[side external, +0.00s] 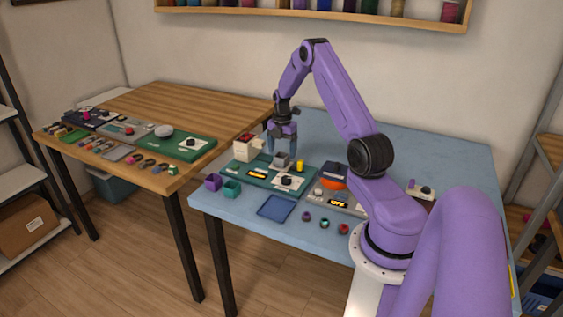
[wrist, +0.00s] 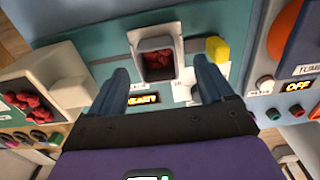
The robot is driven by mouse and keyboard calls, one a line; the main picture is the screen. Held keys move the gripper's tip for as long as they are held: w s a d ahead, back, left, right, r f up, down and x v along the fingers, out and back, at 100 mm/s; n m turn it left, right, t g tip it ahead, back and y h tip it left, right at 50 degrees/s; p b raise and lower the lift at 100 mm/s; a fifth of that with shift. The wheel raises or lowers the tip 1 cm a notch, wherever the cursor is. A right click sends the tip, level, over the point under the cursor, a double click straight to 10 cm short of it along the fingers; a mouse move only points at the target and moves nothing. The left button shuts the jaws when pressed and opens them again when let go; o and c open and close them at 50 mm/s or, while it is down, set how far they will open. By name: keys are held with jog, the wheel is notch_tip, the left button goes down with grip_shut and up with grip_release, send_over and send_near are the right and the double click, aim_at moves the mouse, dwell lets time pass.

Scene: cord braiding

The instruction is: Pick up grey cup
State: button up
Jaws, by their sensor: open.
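The grey cup (side external: 281,160) stands upright on a teal machine panel (side external: 250,180). In the wrist view the cup (wrist: 158,76) is a squarish container with dark red pieces inside, at top centre. My gripper (side external: 282,146) points down over the panel at the cup. In the wrist view my gripper (wrist: 163,75) has its two blue fingers spread apart, one toward each side of the cup, with nothing held between them. The cup's lower part is largely hidden from the wrist camera.
A white box (side external: 248,147) with red pieces stands just left of the cup. A yellow block (side external: 300,165) is close on its right. An orange dome (side external: 333,183) lies further right.

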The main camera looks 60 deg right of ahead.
aim_at(282, 155)
jog(key=shift+w+f, duration=0.15)
jog(key=shift+f, duration=1.55)
jog(key=c, duration=1)
jog(key=shift+c, duration=0.2)
jog(key=shift+r, duration=0.15)
